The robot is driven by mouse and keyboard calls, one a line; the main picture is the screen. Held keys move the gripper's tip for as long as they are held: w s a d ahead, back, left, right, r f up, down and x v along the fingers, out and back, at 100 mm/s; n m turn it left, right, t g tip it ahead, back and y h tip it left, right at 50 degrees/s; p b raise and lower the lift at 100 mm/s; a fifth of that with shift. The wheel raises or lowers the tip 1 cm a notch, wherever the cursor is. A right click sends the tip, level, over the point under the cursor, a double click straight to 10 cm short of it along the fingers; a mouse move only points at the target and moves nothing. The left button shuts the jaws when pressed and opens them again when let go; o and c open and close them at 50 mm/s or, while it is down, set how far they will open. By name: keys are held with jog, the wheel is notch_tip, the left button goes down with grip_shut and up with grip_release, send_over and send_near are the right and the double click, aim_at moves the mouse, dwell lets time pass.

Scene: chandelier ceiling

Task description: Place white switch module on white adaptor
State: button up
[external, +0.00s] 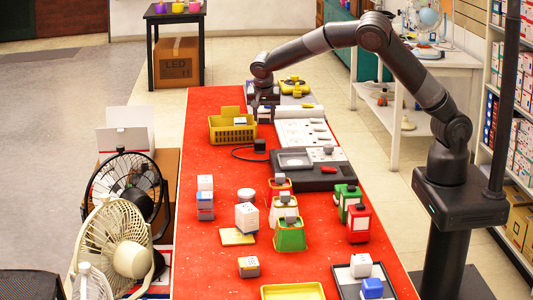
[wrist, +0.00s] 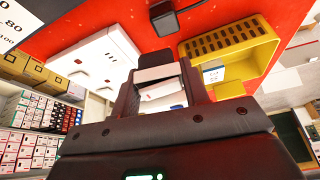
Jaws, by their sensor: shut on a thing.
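My gripper (external: 264,108) points down over the far part of the red table, just right of the yellow basket. In the wrist view its fingers (wrist: 161,88) are shut on a small white block with a dark grey part, which looks like the white switch module (wrist: 160,95). The fingers hide part of it. A flat white panel with small slots (external: 305,132) lies right of my gripper; it also shows in the wrist view (wrist: 95,58). I cannot tell which thing is the white adaptor.
The yellow basket (external: 232,129) is close beside my gripper. A black box with a cable (external: 260,145) lies in front of it, and a black device (external: 318,170) lies to the right. Coloured canisters stand nearer. The red table (external: 215,165) is bare along its left middle.

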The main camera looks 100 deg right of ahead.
jog(key=w+a+r+n+t+y, duration=0.15)
jog(key=a+n, duration=0.55)
jog(key=a, duration=1.3)
jog(key=w+a+r+n+t+y, duration=0.1)
jog(key=w+a+n+t, duration=0.35)
jog(key=a, duration=1.65)
jog(key=s+a+r+n+y, duration=0.1)
jog(key=s+a+n, duration=0.35)
jog(key=a, duration=0.35)
jog(key=s+a+r+n+y, duration=0.1)
jog(key=s+a+n, duration=0.3)
jog(key=a, duration=0.5)
jog(key=n+g+y, duration=0.1)
jog(key=n+y, duration=0.1)
jog(key=n, duration=0.2)
send_over(357, 259)
jog(key=s+d, duration=0.1)
notch_tip(357, 259, down, 5)
jog(key=shift+s+f, duration=0.1)
jog(key=shift+s+a+f, duration=0.1)
jog(key=shift+a+f, duration=0.25)
jog(key=shift+f, duration=1.85)
